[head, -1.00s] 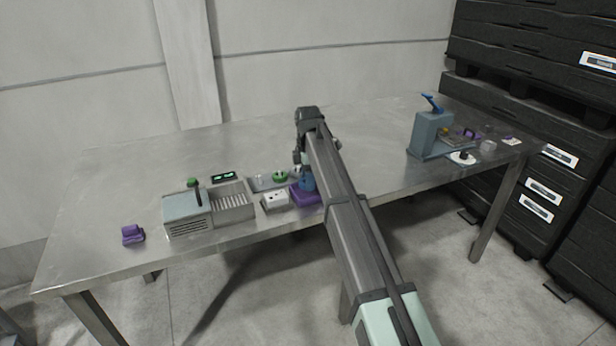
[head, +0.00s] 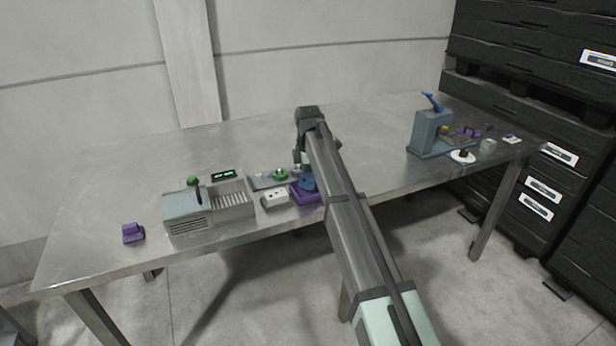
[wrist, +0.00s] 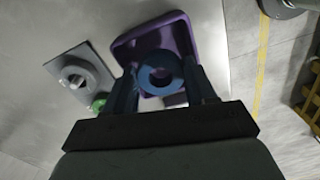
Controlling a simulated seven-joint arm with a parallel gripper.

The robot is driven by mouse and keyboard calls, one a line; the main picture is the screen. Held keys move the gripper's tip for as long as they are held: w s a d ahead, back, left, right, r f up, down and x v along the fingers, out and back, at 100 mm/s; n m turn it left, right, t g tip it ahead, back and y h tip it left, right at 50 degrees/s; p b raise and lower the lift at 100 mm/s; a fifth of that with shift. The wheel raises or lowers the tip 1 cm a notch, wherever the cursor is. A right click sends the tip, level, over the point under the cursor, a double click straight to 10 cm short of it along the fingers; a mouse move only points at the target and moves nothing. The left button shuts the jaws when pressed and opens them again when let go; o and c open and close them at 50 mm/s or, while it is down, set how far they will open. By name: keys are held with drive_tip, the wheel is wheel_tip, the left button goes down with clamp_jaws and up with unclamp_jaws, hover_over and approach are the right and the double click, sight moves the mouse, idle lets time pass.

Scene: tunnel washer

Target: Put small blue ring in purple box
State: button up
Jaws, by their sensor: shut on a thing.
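The small blue ring (wrist: 160,74) is between the two fingers of my gripper (wrist: 163,88) in the wrist view. My gripper is shut on it. The purple box (wrist: 186,29) lies behind the ring in the wrist view, and the ring overlaps its open inside. In the head view the purple box (head: 313,198) sits near the table's front edge, with my gripper (head: 307,184) at it from above. My arm hides part of the box there. I cannot tell whether the ring touches the box floor.
A grey machine with a slatted tray (head: 185,212) is farther left. A blue-grey press (head: 430,133) stands at the right.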

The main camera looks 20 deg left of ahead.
drive_tip(key=o, duration=1.5)
drive_tip(key=shift+r, duration=0.1)
wheel_tip(320, 180, up, 7)
drive_tip(key=shift+r, duration=0.15)
idle(0.4)
